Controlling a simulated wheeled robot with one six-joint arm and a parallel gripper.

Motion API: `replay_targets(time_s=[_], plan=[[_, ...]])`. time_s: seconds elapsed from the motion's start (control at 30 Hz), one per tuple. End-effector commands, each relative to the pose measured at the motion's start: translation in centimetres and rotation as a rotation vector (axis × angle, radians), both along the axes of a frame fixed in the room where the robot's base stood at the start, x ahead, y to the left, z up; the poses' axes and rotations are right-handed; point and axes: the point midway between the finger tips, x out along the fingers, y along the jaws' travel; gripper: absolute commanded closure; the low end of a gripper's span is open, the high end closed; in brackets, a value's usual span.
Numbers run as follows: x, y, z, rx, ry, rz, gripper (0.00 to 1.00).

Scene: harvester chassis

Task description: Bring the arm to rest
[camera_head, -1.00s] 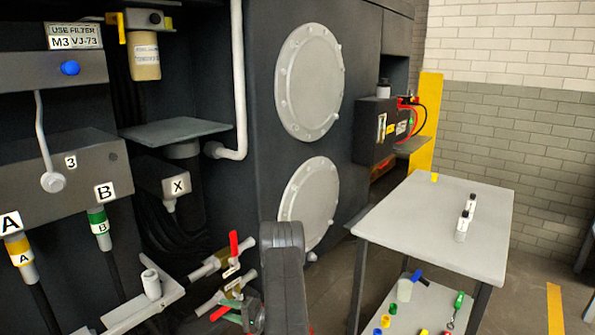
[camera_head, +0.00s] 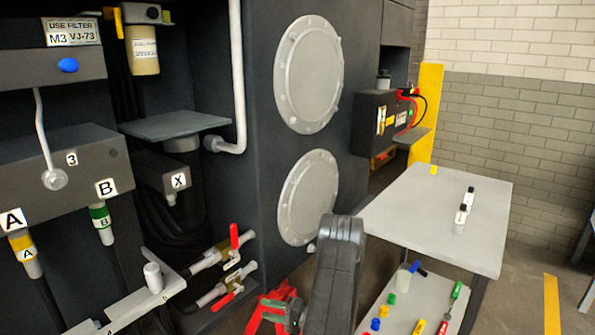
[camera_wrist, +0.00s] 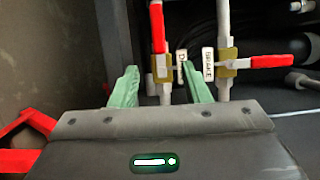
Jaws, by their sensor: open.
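My gripper (camera_wrist: 160,86) is open in the wrist view, with its two green fingers apart and nothing between them. In the head view my gripper (camera_head: 275,314) shows as red and green parts low in the middle, partly hidden by my dark arm link. It is to the right of two brass valves on pipes. The upper valve's red handle (camera_head: 234,241) stands upright; the lower valve's red handle (camera_head: 222,302) slants low. In the wrist view one red handle (camera_wrist: 157,28) points up and the other (camera_wrist: 258,62) points right, beside a BRAKE label (camera_wrist: 208,65).
A grey table (camera_head: 440,215) with small bottles stands to the right, with several coloured items on its lower shelf. The chassis wall with round covers (camera_head: 309,75) is behind my arm. A white bracket (camera_head: 135,305) juts out at lower left.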

Motion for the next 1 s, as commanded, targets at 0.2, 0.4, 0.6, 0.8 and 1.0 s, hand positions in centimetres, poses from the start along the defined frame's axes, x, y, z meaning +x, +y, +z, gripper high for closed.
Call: replay_targets(time_s=[0.2, 0.4, 0.6, 0.8, 1.0], plan=[[0.8, 3.9, -0.1, -0.002, -0.002, 0.012, 0.57], [1.8, 7.3, -0.1, -0.001, -0.002, 0.011, 0.57], [2.7, 10.9, -0.1, -0.003, -0.001, 0.013, 0.57], [3.5, 13.3, -0.1, -0.021, -0.024, 0.007, 0.57], [3.5, 13.1, -0.7, -0.085, -0.107, 0.008, 0.57]])
